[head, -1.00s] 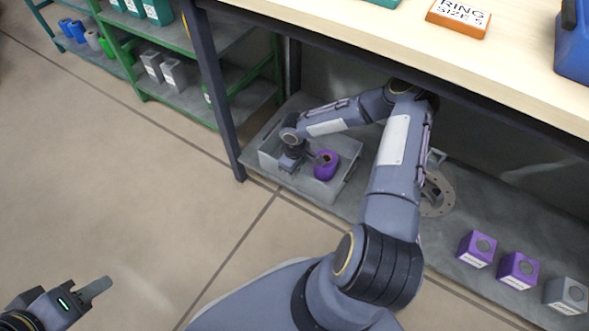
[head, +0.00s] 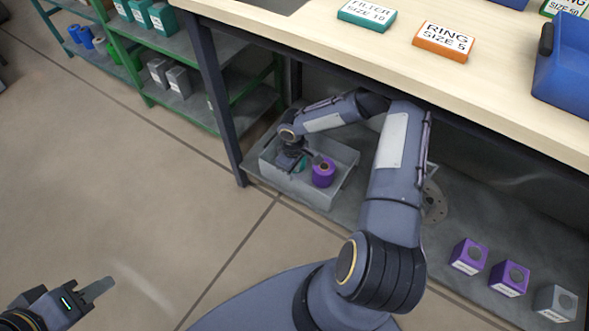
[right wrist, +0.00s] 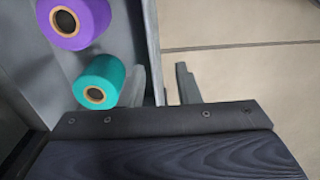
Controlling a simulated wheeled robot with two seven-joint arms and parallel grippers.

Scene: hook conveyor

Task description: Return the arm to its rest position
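My right arm (head: 390,180) reaches under the table into a grey bin (head: 318,198) on the low shelf. My right gripper (right wrist: 162,85) is open and empty, its two fingers apart on either side of the bin's wall. A teal spool (right wrist: 100,80) lies in the bin beside one finger, outside the gap; only a sliver of it (head: 301,165) shows in the head view. A purple spool (head: 323,174) is also in the bin, and in the right wrist view (right wrist: 75,18). My left gripper (head: 98,289) is at the lower left over the floor, its opening unclear.
The table edge (head: 480,110) and a dark table leg (head: 217,100) are close to my right arm. Purple boxes (head: 469,257) and a grey box (head: 556,303) stand on the low shelf at right. A green rack (head: 165,60) stands at the back left. The floor at left is clear.

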